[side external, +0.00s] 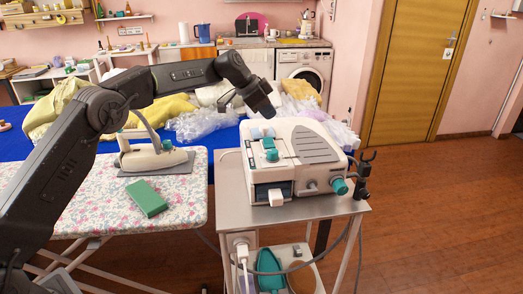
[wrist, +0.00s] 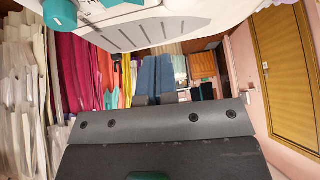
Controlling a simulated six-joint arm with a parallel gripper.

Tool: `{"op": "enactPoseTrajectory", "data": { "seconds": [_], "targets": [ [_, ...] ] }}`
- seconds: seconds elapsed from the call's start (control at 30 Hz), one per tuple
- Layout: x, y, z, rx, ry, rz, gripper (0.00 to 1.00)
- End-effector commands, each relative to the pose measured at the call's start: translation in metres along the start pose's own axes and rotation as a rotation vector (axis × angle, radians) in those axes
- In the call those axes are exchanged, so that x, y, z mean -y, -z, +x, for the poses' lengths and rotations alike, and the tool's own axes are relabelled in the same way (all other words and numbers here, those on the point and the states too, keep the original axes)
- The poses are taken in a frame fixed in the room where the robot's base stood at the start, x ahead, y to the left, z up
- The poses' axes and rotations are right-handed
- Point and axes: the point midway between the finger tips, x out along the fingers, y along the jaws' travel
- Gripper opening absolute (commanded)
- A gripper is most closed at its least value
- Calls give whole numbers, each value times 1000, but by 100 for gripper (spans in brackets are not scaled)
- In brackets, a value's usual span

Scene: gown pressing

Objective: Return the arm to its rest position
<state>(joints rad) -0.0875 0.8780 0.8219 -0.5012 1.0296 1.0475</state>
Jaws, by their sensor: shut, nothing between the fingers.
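My gripper (side external: 265,106) hangs at the end of my bent arm, just above and behind the top of a white machine with teal knobs (side external: 318,146). It points down to the right, and a small gap seems to separate it from the machine. In the wrist view, the short dark fingers of my gripper (wrist: 155,99) are close together with nothing between them. The white machine (wrist: 150,32) fills the top of that view, its grille and a teal knob showing. No marked rest position is visible.
The machine stands on a metal cart (side external: 231,184). To its left, an iron (side external: 150,153) and green block (side external: 147,197) rest on a floral ironing board (side external: 95,200). Yellow cloth (side external: 170,110) and clear plastic (side external: 205,122) lie on a blue table behind. The floor at right is clear.

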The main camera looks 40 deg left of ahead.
Motion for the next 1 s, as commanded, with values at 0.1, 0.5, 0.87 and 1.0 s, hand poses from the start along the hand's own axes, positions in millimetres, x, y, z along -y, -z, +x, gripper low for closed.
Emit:
{"op": "enactPoseTrajectory", "data": {
  "seconds": [0.1, 0.5, 0.87, 1.0],
  "targets": [
    [-8, 4, -18, 8, 11, -21, 0],
    [-109, -26, -148, 96, 116, -264, 0],
    [-227, -127, -223, 140, 243, -490, 0],
    [-269, -178, -232, 145, 294, -572, 0]
  ]
}}
